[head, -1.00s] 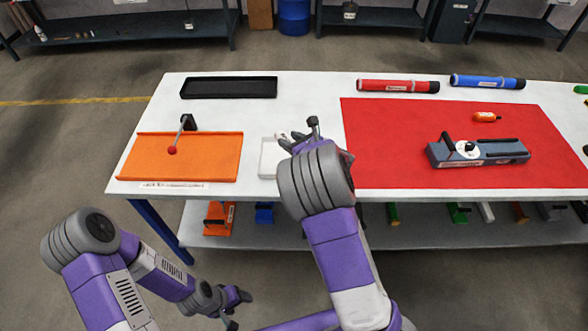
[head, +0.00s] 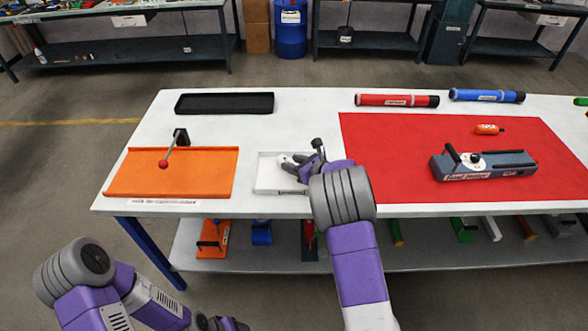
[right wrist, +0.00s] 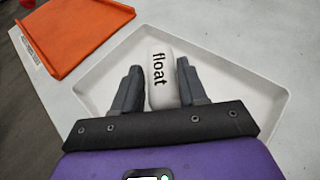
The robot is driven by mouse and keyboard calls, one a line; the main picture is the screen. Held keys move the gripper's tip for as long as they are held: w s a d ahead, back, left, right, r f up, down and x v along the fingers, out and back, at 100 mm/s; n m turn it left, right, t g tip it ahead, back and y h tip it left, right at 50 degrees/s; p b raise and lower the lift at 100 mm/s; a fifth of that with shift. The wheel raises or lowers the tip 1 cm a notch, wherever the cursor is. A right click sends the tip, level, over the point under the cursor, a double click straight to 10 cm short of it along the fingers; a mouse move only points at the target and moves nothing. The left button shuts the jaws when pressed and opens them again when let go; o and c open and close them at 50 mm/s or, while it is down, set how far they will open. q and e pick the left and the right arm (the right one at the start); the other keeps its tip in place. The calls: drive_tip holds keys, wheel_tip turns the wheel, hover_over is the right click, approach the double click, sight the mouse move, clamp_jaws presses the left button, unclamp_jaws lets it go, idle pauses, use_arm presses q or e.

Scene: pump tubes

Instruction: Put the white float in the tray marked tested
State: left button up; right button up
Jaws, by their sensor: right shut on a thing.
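The white float (right wrist: 161,66), with the word "float" in black, is between the fingers of my right gripper (right wrist: 160,85). In the head view my right gripper (head: 292,165) is over the white tray (head: 262,185) at the table's front, and the float (head: 284,159) shows only as a small pale patch. In the wrist view the float is within the outline of the tray (right wrist: 262,88); whether it touches the floor is unclear. The tray's front label is too small to read. My left gripper (head: 222,323) is at the bottom edge, partly cut off, away from the table.
An orange tray (head: 205,180) with a red-knobbed lever (head: 164,164) is left of the white tray. A black tray (head: 225,103) lies behind. A red mat (head: 400,150) on the right bears a grey device (head: 490,165) and an orange float (head: 489,129).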

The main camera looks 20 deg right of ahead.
drive_tip(key=shift+f, duration=0.8)
drive_tip(key=o, duration=1.1)
drive_tip(key=shift+o, duration=0.2)
drive_tip(key=shift+r, duration=0.1)
drive_tip(key=p+v, duration=0.2)
drive_tip(key=v, duration=0.9)
drive_tip(key=shift+r, duration=0.1)
drive_tip(key=shift+s+d, duration=0.25)
drive_tip(key=shift+s, duration=0.2)
